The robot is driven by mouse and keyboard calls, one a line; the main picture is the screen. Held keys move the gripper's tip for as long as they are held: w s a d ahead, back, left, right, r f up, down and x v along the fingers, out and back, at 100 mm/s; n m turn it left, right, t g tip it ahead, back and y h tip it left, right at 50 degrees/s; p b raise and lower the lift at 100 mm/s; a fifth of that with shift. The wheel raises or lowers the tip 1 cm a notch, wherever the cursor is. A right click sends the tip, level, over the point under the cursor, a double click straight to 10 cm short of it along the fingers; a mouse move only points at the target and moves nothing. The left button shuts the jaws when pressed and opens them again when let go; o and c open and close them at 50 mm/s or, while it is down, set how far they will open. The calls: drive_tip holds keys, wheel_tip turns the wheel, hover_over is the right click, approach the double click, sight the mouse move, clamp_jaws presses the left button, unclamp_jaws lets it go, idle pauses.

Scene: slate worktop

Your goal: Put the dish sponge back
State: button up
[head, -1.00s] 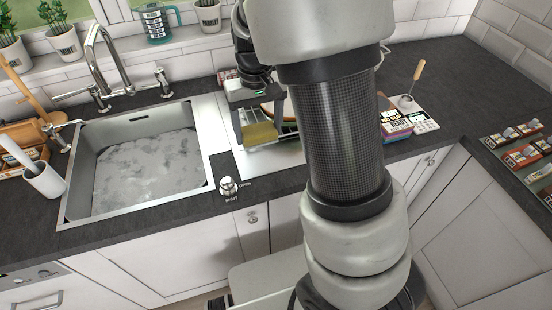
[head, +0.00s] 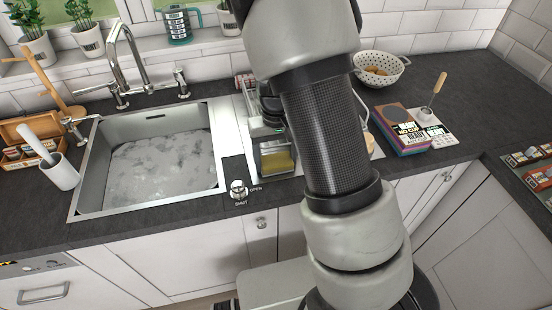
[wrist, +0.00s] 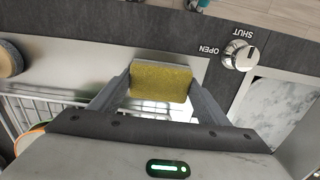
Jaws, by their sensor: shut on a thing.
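The dish sponge (wrist: 160,82) is a yellow block with a pale edge, seen between the two fingers in the wrist view. My gripper (wrist: 160,90) is shut on it. In the head view the sponge (head: 277,161) hangs in my gripper (head: 275,150) over the pale drainer area just right of the sink (head: 150,165). My arm hides part of the drainer in the head view. The wrist view shows a wire rack (wrist: 50,108) at the lower left of the sponge.
A knob marked OPEN and SHUT (head: 238,190) sits at the sink's front right corner. The sink holds cloudy, greyish water. A white cup (head: 62,172) stands left of it. Books (head: 402,128) and a colander (head: 380,70) stand right of my arm.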

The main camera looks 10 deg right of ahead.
sight(276, 160)
drive_tip(key=shift+f, duration=0.15)
drive_tip(key=o, duration=1)
drive_tip(key=shift+o, duration=0.2)
wheel_tip(276, 160, up, 13)
drive_tip(key=s+r+t, duration=0.5)
drive_tip(key=s+r, duration=0.9)
drive_tip(key=s, duration=0.4)
drive_tip(key=shift+s+r+t+p, duration=0.2)
drive_tip(key=shift+r+t+p, duration=0.1)
drive_tip(key=shift+r+p, duration=0.05)
